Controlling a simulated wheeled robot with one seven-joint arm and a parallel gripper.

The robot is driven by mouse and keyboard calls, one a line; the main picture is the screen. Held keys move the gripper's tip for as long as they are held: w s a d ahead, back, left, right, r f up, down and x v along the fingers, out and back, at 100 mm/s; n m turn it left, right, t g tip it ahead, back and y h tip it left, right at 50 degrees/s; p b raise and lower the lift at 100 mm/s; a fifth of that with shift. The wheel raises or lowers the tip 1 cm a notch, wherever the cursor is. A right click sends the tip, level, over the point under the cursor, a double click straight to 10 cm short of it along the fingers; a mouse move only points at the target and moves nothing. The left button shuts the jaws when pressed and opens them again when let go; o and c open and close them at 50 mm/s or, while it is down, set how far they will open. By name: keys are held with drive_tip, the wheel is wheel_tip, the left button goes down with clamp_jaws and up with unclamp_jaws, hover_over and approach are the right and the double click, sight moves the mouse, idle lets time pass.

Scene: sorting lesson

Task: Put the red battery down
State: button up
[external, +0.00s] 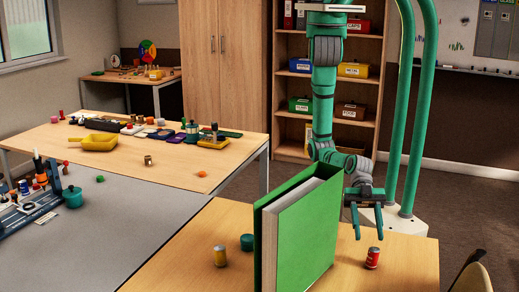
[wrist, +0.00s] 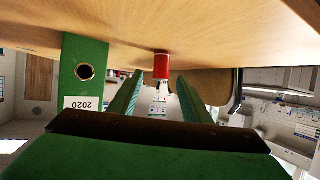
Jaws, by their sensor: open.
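The red battery (external: 372,257) stands upright on the wooden table (external: 410,262), right of a big green binder (external: 305,225). My gripper (external: 368,237) is open, its two fingers pointing down just above and behind the battery in the external view. In the wrist view, which looks upside down, the red battery (wrist: 161,66) appears in the gap between the open fingers (wrist: 159,76). It seems to lie just beyond the fingertips; I cannot tell whether they touch it. Nothing is held.
The binder (wrist: 85,70) stands close beside my gripper. A yellow battery-like can (external: 220,256) and a dark green cylinder (external: 247,242) stand left of it. A chair back (external: 472,275) is at the table's right corner. The tabletop around the red battery is bare.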

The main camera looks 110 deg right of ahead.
drive_tip(key=shift+v, duration=1.45)
drive_tip(key=w+d+f+m, duration=0.1)
drive_tip(key=w+d, duration=0.1)
drive_tip(key=d, duration=0.2)
drive_tip(key=w+d+f+m+t, duration=0.1)
drive_tip(key=w+d, duration=0.2)
drive_tip(key=d, duration=0.1)
drive_tip(key=w+d+t+h, duration=0.1)
drive_tip(key=w+d, duration=0.1)
drive_tip(key=d, duration=0.2)
drive_tip(key=shift+w+f+m, duration=0.25)
drive_tip(key=shift+f+m, duration=0.15)
drive_tip(key=w+d+r+m+t+h, duration=0.2)
drive_tip(key=d+m+t+h, duration=0.4)
drive_tip(key=d, duration=2)
drive_tip(key=s+d+r+m+h, duration=0.2)
drive_tip(key=s+d+r, duration=0.1)
drive_tip(key=d, duration=0.3)
drive_tip(key=s+d+r+m+t+h, duration=0.1)
drive_tip(key=s+d+r+h, duration=0.2)
drive_tip(key=d, duration=0.3)
drive_tip(key=shift+r+m, duration=0.4)
